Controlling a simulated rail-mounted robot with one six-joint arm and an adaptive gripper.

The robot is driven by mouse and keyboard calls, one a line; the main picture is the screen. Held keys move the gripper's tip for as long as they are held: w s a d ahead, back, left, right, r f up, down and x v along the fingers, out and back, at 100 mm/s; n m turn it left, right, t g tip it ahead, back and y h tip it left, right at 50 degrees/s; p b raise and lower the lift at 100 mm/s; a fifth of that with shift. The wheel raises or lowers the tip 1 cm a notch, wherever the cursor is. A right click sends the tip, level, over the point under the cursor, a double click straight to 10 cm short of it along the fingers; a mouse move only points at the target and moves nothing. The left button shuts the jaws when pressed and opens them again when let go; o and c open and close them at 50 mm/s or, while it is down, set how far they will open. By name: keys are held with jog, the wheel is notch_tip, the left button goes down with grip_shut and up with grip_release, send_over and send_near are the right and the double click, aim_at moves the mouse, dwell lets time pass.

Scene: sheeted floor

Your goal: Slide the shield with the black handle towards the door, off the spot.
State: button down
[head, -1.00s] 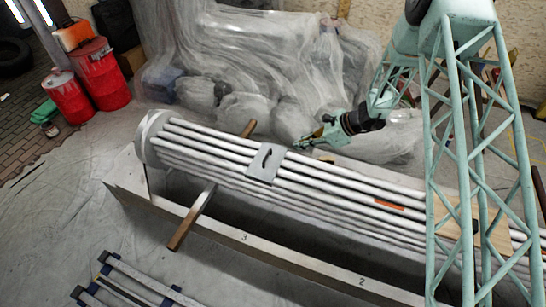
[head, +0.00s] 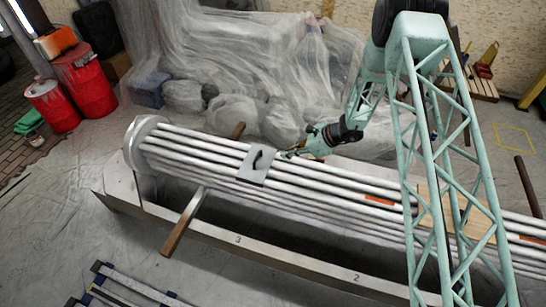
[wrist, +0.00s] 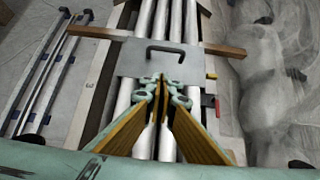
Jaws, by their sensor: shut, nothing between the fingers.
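The shield is a flat grey plate (head: 253,175) with a black loop handle (head: 258,158). It lies across the top of a bundle of pale tubes (head: 330,187), towards the bundle's left end. In the wrist view the plate (wrist: 130,62) lies just ahead of my gripper (wrist: 160,80), with the handle (wrist: 165,49) beyond the fingertips. My gripper (head: 281,155) is shut and empty, close to the plate's right edge in the head view. The fingertips overlap the plate's near edge in the wrist view; I cannot tell if they touch. No spot is clearly visible under the plate.
A wooden bar (head: 180,230) crosses under the bundle beyond the plate. A numbered metal trough (head: 290,258) runs below. Orange marks (head: 380,200) show on the tubes to the right. Plastic-sheeted objects (head: 235,112) stand behind. Red drums (head: 88,83) stand at upper left.

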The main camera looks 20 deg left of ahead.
jog(key=b, duration=0.1)
send_near(264, 165)
jog(key=a, duration=0.1)
jog(key=a+f, duration=0.1)
jog(key=a, duration=0.1)
jog(key=shift+s+a+f, duration=0.1)
jog(key=shift+s+f, duration=0.05)
jog(key=shift+f, duration=0.1)
jog(key=shift+a, duration=1.9)
jog(key=shift+r, duration=0.1)
jog(key=shift+b, duration=0.3)
